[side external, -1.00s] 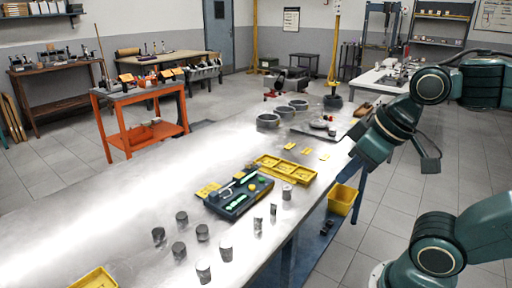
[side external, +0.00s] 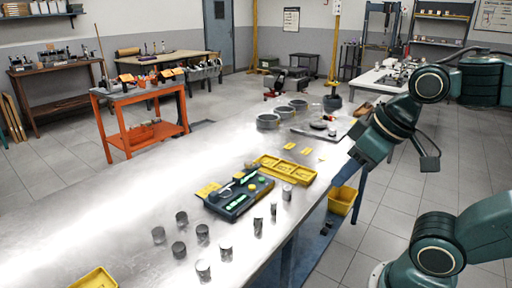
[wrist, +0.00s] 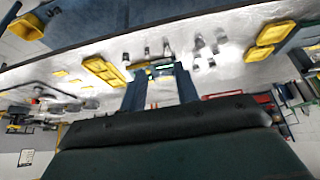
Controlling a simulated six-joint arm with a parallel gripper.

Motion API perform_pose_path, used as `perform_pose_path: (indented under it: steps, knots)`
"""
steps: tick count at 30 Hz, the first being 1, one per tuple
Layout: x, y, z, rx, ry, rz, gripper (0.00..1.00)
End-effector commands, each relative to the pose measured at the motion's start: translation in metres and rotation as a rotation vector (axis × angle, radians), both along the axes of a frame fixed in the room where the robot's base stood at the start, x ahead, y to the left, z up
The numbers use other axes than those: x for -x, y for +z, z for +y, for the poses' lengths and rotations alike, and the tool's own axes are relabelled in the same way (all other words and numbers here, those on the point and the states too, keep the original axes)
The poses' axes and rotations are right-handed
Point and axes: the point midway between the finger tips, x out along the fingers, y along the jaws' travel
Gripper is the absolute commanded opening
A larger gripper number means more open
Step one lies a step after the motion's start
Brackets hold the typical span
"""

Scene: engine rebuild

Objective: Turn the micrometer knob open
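A dark tool case (side external: 226,206) lies open on the metal bench, with green pieces, a small yellow round piece and pale tools in it. A pale curved tool at its back edge may be the micrometer; its knob is too small to make out. In the wrist view my gripper (wrist: 161,88) has its two dark fingers spread apart with nothing held between them. The case (wrist: 158,69) shows beyond the gap, at a distance. In the side view my arm is at the right, and its fingers cannot be made out clearly.
A yellow divided tray (side external: 285,169) lies right behind the case. Several grey cylinders (side external: 203,271) stand in front of it, and grey rings (side external: 268,122) lie farther back. A yellow bin (side external: 342,200) is below the bench's right edge.

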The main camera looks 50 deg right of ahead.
Motion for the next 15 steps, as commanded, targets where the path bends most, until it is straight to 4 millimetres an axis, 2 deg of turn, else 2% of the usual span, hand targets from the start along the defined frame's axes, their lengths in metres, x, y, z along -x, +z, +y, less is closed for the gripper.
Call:
perform_pose_path:
  steps: [1,2,8,15]
  knots:
    - [-0.002,0.002,0.0,0.003,0.003,0.003,0.41]
    - [-0.004,0.003,-0.001,0.005,0.005,0.006,0.47]
    - [-0.024,0.018,-0.004,0.033,0.046,0.038,0.48]
    - [-0.069,0.044,-0.013,0.085,0.133,0.102,0.48]
